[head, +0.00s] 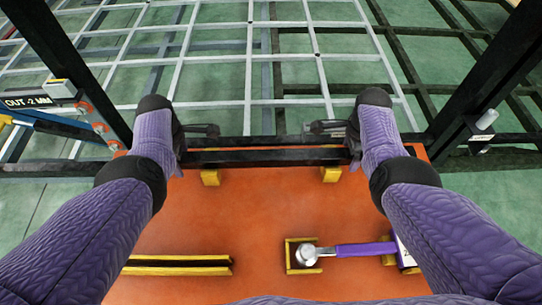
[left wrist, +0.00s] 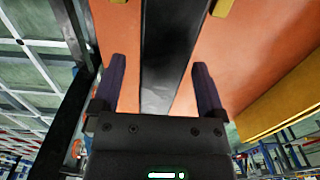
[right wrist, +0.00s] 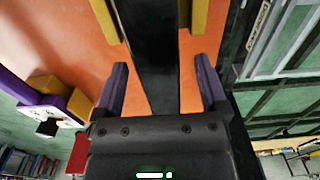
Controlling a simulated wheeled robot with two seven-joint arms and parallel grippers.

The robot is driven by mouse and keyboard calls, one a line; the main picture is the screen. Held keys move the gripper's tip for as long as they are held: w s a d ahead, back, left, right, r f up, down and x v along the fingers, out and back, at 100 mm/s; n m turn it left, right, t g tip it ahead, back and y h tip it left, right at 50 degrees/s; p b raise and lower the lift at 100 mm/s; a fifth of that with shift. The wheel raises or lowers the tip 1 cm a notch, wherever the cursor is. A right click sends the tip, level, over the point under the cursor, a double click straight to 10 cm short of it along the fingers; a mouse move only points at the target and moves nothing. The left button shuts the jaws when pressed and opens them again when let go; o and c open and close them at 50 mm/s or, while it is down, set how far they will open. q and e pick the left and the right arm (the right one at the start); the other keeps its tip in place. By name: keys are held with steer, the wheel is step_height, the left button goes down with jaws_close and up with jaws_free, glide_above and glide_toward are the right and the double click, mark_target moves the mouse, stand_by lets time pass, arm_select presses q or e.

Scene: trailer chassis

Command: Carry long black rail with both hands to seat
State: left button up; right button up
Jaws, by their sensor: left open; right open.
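The long black rail (head: 265,158) lies left to right along the far edge of the orange table, at two yellow blocks (head: 210,177) (head: 330,174). My left gripper (head: 205,131) is at the rail's left end. In the left wrist view its open fingers (left wrist: 156,85) stand one on each side of the rail (left wrist: 168,60), with gaps visible. My right gripper (head: 328,128) is at the rail's right end. In the right wrist view its open fingers (right wrist: 163,88) also straddle the rail (right wrist: 150,45). I cannot tell how deep the rail sits between the fingers. The seat cannot be made out.
On the orange table (head: 200,225) a purple-handled hammer (head: 345,250) rests in yellow holders, and a yellow slotted holder (head: 180,265) lies at front left. Dark upright posts (head: 485,85) flank both arms. A grey grid frame (head: 250,60) lies beyond the table. A sign reads "OUT -2 MM" (head: 28,101).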

arm_select(q)
steer(key=shift+f, duration=0.15)
arm_select(e)
steer(key=shift+f, duration=0.15)
arm_select(q)
jaws_close()
arm_select(e)
jaws_close()
stand_by(1.0)
